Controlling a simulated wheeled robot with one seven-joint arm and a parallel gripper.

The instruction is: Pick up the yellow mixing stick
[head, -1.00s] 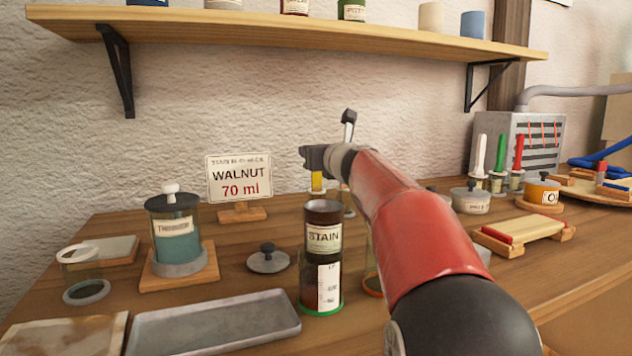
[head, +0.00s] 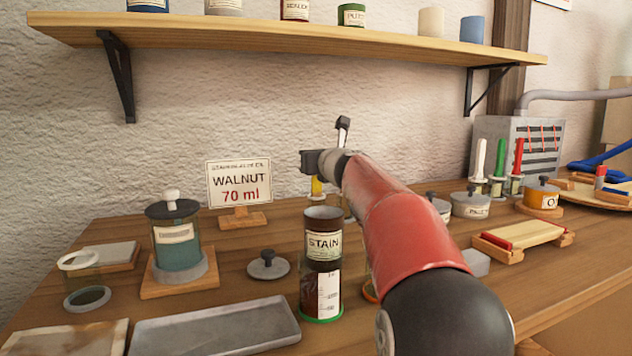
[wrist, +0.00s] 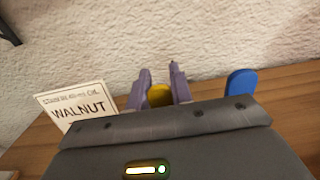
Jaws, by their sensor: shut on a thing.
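In the head view a short yellow part of the stick (head: 317,187) shows just below my gripper (head: 317,172), behind the stain can. The stick's lower end is hidden there, so I cannot tell what it stands in or touches.
A stain can (head: 323,243) stands in front of my gripper. The WALNUT 70 ml sign (head: 239,184) is close on the left. A blue stick (wrist: 241,84) stands to the right in the wrist view. A shelf (head: 290,38) hangs above.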

